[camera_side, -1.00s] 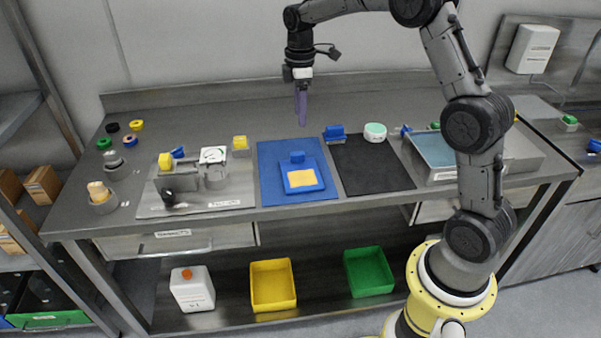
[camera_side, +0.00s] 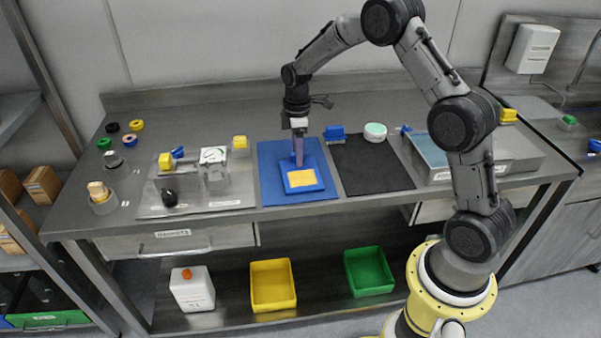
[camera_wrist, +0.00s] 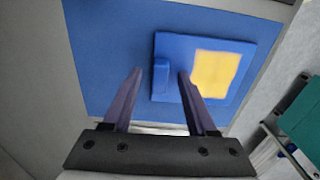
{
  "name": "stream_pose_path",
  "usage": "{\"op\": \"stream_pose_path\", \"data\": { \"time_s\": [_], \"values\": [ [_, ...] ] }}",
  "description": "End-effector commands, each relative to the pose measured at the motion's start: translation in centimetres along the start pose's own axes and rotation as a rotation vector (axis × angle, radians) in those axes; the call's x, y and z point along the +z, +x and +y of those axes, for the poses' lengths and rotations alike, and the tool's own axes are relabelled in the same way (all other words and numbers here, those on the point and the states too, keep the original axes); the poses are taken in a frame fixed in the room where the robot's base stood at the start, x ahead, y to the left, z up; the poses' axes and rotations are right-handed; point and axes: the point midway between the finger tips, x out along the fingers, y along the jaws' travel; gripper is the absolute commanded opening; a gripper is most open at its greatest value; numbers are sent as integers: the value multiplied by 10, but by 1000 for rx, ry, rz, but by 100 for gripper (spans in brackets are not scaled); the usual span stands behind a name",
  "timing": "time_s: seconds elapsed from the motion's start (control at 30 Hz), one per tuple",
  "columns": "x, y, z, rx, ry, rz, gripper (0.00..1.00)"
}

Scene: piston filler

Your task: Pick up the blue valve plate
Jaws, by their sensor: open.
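The blue valve plate (camera_side: 302,178) lies on the blue mat (camera_side: 272,190) in the side view. It is a flat blue square with a yellow patch on its face and a raised blue block at one edge. The wrist view shows the plate (camera_wrist: 178,48) with its block (camera_wrist: 160,78) and yellow patch. My gripper (camera_side: 298,163) points down at the block, and its purple fingers partly hide the block in the side view. In the wrist view my gripper (camera_wrist: 160,74) is open, with the block between the fingertips. I cannot tell whether either finger touches it.
A black mat (camera_side: 370,170) lies right of the blue mat, with a blue block (camera_side: 334,133) at its back edge and a round white and green item (camera_side: 375,132) nearby. A metal fixture plate (camera_side: 230,190) stands left. A grey tray (camera_side: 432,152) is at right.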

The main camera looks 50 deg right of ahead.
Motion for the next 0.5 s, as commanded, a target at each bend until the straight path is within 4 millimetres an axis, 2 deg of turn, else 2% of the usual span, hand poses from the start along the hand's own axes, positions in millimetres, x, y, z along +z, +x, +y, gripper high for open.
{"op": "stream_pose_path", "data": {
  "time_s": [0.23, 0.5],
  "values": [
    [0, 1, 0, 0, 0, 0, 57],
    [0, 1, 0, 0, 0, 0, 9]
  ]
}}
